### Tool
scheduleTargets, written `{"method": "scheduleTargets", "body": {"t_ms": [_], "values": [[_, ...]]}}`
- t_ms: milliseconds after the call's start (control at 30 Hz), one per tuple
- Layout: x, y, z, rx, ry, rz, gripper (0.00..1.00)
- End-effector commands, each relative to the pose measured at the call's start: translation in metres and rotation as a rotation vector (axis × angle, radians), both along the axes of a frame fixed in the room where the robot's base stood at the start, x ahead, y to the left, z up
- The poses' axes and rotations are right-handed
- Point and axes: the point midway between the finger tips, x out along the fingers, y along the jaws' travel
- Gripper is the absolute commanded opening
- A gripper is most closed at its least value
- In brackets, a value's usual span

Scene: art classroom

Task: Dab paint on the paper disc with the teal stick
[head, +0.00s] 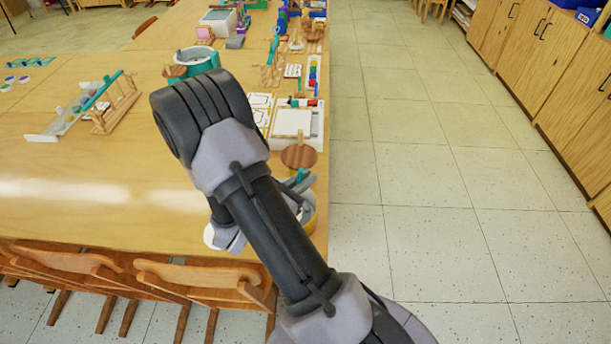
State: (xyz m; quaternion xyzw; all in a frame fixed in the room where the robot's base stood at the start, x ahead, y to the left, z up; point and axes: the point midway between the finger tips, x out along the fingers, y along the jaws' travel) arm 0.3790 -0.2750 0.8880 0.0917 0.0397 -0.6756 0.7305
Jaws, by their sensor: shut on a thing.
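My gripper (301,184) is mostly hidden behind my own arm, above the near right corner of the table. The rest of the stick is hidden. I cannot tell whether the stick touches anything, and no paint on the disc can be made out.
The wooden table (90,205) holds a rack with another teal bar (101,91), a teal-and-white pot (197,59), a white tray (293,123) and a round wooden piece (299,156). Chairs (205,280) line the near edge. The floor (440,200) at right is clear up to the cabinets (538,50).

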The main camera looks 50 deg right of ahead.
Motion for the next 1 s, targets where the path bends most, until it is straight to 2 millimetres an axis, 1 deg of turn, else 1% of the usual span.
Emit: {"method": "scheduleTargets", "body": {"t_ms": [33, 100, 200, 600, 1000], "values": [[0.000, 0.000, -0.012, 0.000, 0.000, 0.000, 0.00], [0.000, 0.000, -0.021, 0.000, 0.000, 0.000, 0.00], [0.000, 0.000, -0.028, 0.000, -0.001, 0.000, 0.00], [0.000, 0.000, -0.029, 0.000, -0.001, 0.000, 0.00], [0.000, 0.000, -0.035, 0.000, 0.000, 0.000, 0.00]]}}
